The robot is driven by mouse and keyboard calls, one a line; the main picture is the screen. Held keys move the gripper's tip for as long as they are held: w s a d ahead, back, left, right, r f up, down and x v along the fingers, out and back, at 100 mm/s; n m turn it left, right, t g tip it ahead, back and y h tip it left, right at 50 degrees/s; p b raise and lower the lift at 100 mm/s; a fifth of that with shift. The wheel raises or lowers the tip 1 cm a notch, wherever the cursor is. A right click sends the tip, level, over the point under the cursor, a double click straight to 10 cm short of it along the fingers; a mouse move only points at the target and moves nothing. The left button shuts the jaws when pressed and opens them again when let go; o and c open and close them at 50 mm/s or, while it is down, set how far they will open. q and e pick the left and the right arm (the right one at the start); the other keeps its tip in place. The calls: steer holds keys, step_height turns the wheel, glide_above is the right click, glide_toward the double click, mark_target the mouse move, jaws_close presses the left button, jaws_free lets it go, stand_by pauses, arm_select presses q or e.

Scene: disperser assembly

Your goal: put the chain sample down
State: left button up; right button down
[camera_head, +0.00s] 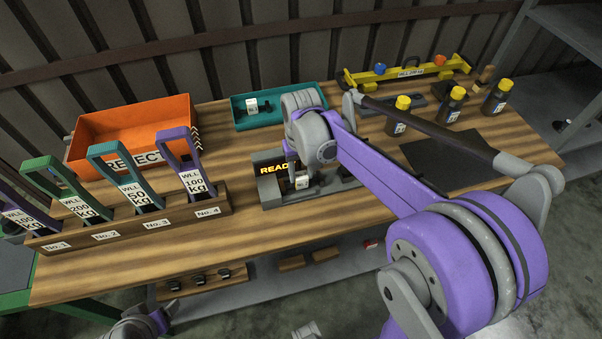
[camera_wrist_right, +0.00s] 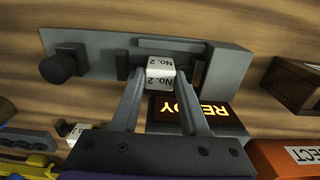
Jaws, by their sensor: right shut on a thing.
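My right gripper (camera_head: 298,170) is shut on the chain sample, whose white block marked No. 2 (camera_wrist_right: 160,75) sits between the fingertips in the right wrist view. In the head view the white block (camera_head: 302,182) shows just under the fingers, over the grey test fixture (camera_head: 270,197). The fixture's display (camera_head: 272,168) reads READY. The block appears close to the fixture's slot; I cannot tell whether it touches. The rest of the sample is hidden by the fingers and block.
A teal tray (camera_head: 240,122) behind the fixture holds another white-tagged piece (camera_head: 252,105). The orange REJECT bin (camera_head: 105,125) and a rack of WLL tags (camera_head: 130,230) stand left. Yellow-capped bottles (camera_head: 452,106), a yellow bar (camera_head: 405,73) and a dark mat (camera_head: 450,155) lie right.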

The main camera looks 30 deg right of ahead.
steer(key=shift+f, duration=0.3)
steer(key=shift+f, duration=0.15)
steer(key=shift+c, duration=2.1)
jaws_free()
